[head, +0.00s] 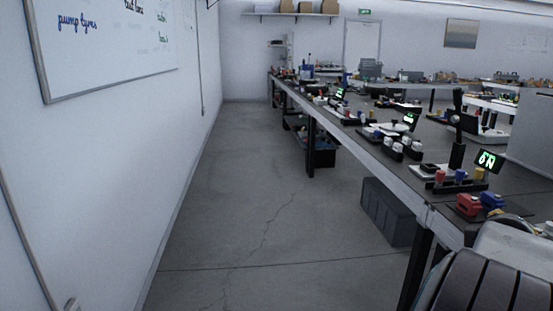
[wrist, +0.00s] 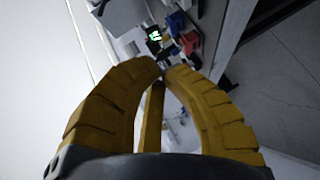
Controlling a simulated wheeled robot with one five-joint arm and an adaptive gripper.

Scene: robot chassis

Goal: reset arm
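My gripper (wrist: 164,70) shows in the wrist view. Its yellow segmented fingers curve inward and their tips come together, with nothing visible between them. A yellow bar stands in the gap behind the fingers. The wrist view is tilted, with the workbench edge and floor running steeply on the right. My gripper is not visible in the head view.
A long workbench (head: 427,188) runs along the right, with coloured parts and lit green number signs (head: 490,161) on it. A dark grey box (head: 388,212) stands on the floor beside it. A whiteboard (head: 110,45) hangs on the left wall. The aisle floor (head: 255,215) is clear.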

